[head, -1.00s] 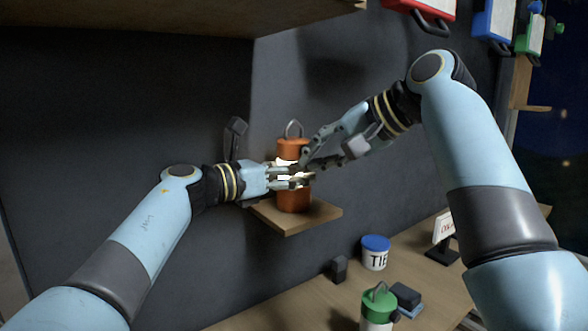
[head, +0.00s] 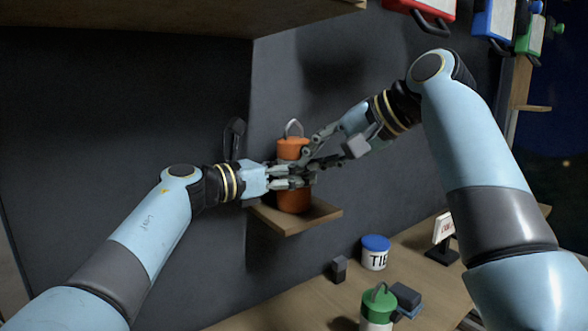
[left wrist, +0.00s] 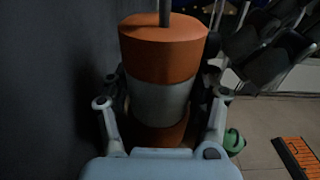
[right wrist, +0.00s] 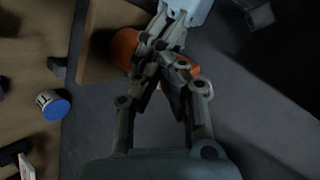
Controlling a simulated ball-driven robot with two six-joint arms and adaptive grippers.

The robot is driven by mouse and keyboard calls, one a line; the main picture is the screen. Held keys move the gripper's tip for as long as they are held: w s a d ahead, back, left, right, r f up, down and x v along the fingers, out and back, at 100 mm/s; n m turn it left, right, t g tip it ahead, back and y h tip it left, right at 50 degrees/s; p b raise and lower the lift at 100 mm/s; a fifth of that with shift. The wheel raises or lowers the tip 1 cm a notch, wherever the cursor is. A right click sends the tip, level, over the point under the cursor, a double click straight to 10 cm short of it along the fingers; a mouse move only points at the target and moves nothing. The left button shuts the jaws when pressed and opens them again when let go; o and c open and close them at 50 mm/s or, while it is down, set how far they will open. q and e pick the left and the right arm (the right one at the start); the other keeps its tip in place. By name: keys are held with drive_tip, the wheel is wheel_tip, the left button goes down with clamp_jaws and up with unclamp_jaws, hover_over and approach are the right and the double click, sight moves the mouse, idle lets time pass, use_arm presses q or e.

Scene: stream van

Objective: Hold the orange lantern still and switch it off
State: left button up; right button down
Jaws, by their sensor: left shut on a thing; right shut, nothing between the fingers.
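The orange lantern (head: 293,198) stands upright on a small wooden wall shelf (head: 300,221). It has an orange cap, a grey wire handle and a pale middle band that is dark, not glowing; the band shows in the left wrist view (left wrist: 160,100). My left gripper (head: 300,176) is shut on the lantern, a finger on each side of its middle. My right gripper (head: 308,160) is shut and empty, its fingertips at the lantern's front near the left fingers. In the right wrist view its tips (right wrist: 165,75) partly hide the lantern (right wrist: 122,48). I cannot tell whether they touch it.
Below is a wooden counter (head: 300,295) with a blue-lidded tin (head: 375,253), a green-topped lantern (head: 378,305), a dark block (head: 339,268) and a small sign (head: 443,228). A dark wall lies behind the shelf. Red and blue cases hang at the upper right.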

drive_tip(key=s+d, duration=0.3)
drive_tip(key=s, duration=0.2)
drive_tip(key=shift+d, duration=0.3)
use_arm(q)
drive_tip(key=o, duration=1.5)
drive_tip(key=shift+c, duration=0.2)
